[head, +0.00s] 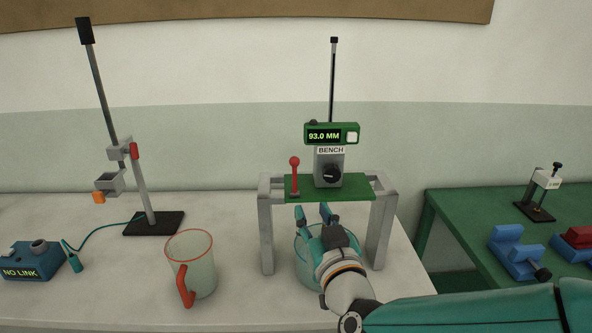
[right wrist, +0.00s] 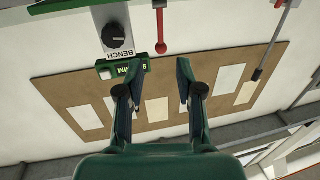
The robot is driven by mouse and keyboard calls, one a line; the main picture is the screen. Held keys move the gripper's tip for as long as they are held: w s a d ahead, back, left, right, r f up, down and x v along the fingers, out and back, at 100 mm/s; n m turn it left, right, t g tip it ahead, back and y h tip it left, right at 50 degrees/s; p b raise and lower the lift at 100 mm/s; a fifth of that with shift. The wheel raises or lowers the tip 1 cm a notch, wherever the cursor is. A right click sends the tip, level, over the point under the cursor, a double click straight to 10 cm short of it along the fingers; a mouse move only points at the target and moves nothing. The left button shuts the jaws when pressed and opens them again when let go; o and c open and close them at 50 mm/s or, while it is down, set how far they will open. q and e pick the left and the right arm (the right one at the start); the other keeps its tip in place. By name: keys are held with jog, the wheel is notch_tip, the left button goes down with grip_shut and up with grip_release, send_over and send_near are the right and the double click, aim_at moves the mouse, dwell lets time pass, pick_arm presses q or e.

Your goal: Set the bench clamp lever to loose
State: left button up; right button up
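The bench clamp lever is a red lever with a ball tip (head: 294,168). It stands upright on the green plate (head: 350,186) of a grey stand, left of the grey unit labelled BENCH (head: 329,166). The lever also shows in the right wrist view (right wrist: 160,25), upside down and beyond the fingers. My right gripper (head: 313,212) is open and empty, in front of the stand and below the green plate, apart from the lever. Its two spread fingers show in the right wrist view (right wrist: 154,72). My left gripper is in neither view.
A display reading 93.0 MM (head: 325,135) tops the BENCH unit, which has a black knob (head: 331,174). A red-handled jug (head: 200,268) and a clamp stand (head: 149,190) are left. A green table (head: 465,225) is right.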

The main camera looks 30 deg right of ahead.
aim_at(296, 178)
jog(key=p+x, duration=0.3)
jog(key=x, duration=1.1)
jog(key=shift+w+d, duration=0.1)
jog(key=shift+w, duration=0.15)
grip_shut()
jog(key=shift+d, duration=0.1)
